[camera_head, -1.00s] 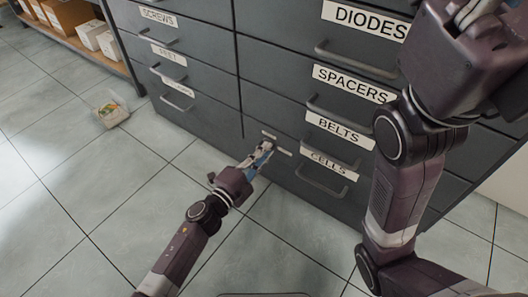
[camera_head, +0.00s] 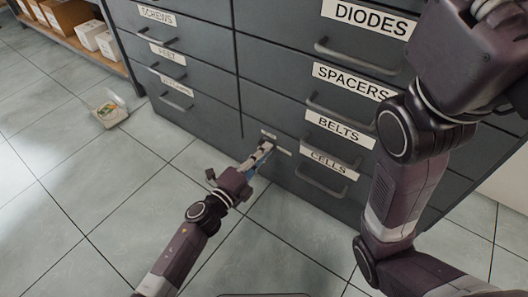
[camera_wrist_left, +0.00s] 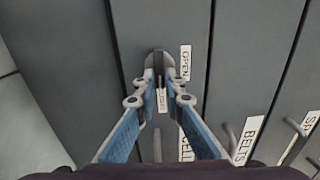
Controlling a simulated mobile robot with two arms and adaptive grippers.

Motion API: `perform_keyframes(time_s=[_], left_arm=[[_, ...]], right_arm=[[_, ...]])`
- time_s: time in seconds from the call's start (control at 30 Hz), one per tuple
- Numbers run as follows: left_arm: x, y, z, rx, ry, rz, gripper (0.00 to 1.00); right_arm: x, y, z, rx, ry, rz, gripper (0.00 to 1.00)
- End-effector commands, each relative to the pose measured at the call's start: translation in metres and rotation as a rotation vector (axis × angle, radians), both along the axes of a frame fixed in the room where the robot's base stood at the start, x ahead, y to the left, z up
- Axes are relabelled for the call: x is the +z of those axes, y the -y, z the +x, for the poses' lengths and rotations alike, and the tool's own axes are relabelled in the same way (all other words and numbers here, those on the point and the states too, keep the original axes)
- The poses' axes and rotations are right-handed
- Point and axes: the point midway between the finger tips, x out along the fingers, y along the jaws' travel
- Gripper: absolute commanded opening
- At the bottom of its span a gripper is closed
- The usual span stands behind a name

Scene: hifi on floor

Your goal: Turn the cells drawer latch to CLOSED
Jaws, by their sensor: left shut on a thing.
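The cells drawer (camera_head: 288,170) is a dark grey front low in the cabinet, with a white CELLS label (camera_head: 329,163) and a bar handle (camera_head: 320,181). My left gripper (camera_head: 266,147) is at the left end of this drawer front. In the left wrist view, my left gripper (camera_wrist_left: 159,78) has its blue-padded fingers closed around the dark latch lever, in front of a round latch base (camera_wrist_left: 158,57). An OPEN label (camera_wrist_left: 186,62) is beside the base, and a second small label (camera_wrist_left: 162,100) shows between the fingers. The fingers hide much of the lever. My right gripper is outside the view.
Drawers labelled BELTS (camera_head: 339,129), SPACERS (camera_head: 353,82) and DIODES (camera_head: 368,18) are above. My right arm crosses the right side of the head view. A small box (camera_head: 110,112) lies on the floor at left, near a shelf with cartons (camera_head: 66,13). The floor in front is clear.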

Motion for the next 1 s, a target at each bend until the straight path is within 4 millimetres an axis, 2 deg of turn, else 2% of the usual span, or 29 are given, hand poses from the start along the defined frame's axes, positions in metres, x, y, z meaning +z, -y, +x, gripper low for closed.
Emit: perform_keyframes(time_s=[0.03, 0.2, 0.57, 0.67, 1.0], left_arm=[[-0.001, 0.002, -0.002, -0.005, 0.000, 0.002, 0.10], [-0.001, 0.001, -0.001, -0.003, 0.000, 0.001, 0.27], [-0.001, -0.004, -0.006, -0.001, -0.001, 0.001, 0.27], [-0.002, -0.013, -0.018, -0.001, -0.002, 0.002, 0.27], [-0.002, -0.053, -0.076, -0.003, -0.004, 0.002, 0.27]], right_arm=[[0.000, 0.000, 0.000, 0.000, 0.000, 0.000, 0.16], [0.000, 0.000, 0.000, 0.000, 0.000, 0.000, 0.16], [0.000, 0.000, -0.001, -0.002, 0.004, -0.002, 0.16], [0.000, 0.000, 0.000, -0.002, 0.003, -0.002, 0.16], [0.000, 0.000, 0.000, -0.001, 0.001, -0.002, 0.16]])
